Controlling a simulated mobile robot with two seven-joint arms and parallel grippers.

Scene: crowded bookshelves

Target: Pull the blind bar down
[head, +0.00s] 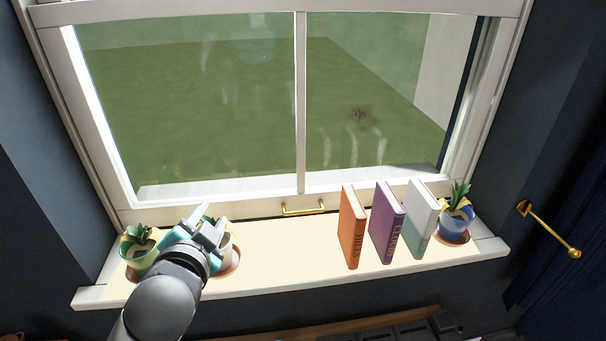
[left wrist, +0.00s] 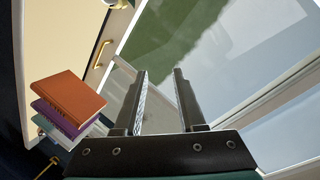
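No blind or blind bar can be made out clearly in either view. The window (head: 300,100) fills the upper head view, with a white frame and a brass handle (head: 303,208) on its lower rail. The handle also shows in the left wrist view (left wrist: 100,54). My left gripper (head: 212,226) is above the left part of the sill, left of the handle and apart from it. In the left wrist view its two fingers (left wrist: 160,85) stand apart with nothing between them. My right gripper is not in view.
On the sill (head: 285,255) stand orange (head: 352,228), purple (head: 386,222) and white (head: 420,220) books. A blue pot (head: 455,224) is at right, a green pot (head: 138,250) at left. Another pot is partly hidden behind my gripper. A brass bar (head: 550,230) sits on the right.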

